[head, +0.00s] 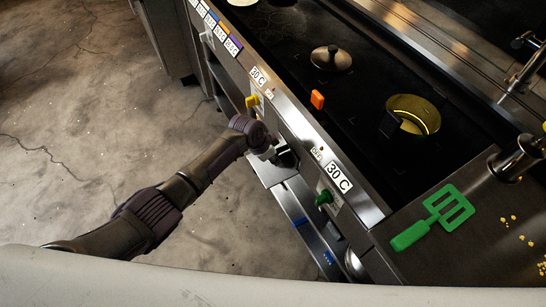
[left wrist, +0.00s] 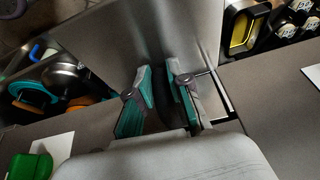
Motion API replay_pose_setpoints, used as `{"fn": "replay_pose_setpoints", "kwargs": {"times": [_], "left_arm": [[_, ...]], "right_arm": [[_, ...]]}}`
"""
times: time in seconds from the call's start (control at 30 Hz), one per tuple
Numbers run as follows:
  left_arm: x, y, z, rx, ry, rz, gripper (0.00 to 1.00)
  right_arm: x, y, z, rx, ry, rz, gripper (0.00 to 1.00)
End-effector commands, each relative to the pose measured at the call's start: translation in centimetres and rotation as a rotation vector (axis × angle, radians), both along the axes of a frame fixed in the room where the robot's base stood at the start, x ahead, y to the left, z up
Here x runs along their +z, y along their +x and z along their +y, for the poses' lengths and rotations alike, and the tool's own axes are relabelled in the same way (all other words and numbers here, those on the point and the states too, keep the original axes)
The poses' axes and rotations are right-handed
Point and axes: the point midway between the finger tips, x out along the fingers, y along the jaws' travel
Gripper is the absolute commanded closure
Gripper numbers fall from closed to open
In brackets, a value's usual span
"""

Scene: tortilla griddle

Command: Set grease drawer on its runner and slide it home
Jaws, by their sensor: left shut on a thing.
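My left gripper (head: 284,158) is at the front of the griddle, below the control panel, with its arm coming in from the left. It is shut on what looks like the grease drawer (head: 270,173), a grey metal piece partly hidden under the gripper. In the left wrist view the teal-padded fingers (left wrist: 160,92) close around a dark narrow part between them. A broad grey metal surface (left wrist: 150,35) spreads beyond the fingertips. The runner is not clearly visible, and I cannot tell whether the drawer rests on it. My right gripper is not in view.
The griddle top (head: 365,150) holds a domed lid (head: 331,57) and a round, yellow-lit item (head: 414,115). Yellow (head: 252,100) and green (head: 324,198) knobs stick out from the front panel near my gripper. A green spatula (head: 436,217) lies at right. Open floor (head: 110,130) is at left.

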Motion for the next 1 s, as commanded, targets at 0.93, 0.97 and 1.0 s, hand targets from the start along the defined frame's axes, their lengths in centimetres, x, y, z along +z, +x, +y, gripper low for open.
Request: {"fn": "replay_pose_setpoints", "kwargs": {"times": [0.93, 0.97, 1.0], "left_arm": [[0.13, 0.39, -0.69, -0.001, -0.004, -0.003, 0.54], [0.11, 0.37, -0.67, -0.001, -0.003, -0.002, 0.53], [0.09, 0.37, -0.64, 0.000, -0.003, -0.002, 0.53]], "right_arm": [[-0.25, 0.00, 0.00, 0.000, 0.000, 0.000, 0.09], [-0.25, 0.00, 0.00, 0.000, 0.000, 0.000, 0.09], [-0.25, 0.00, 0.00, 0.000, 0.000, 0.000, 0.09]]}}
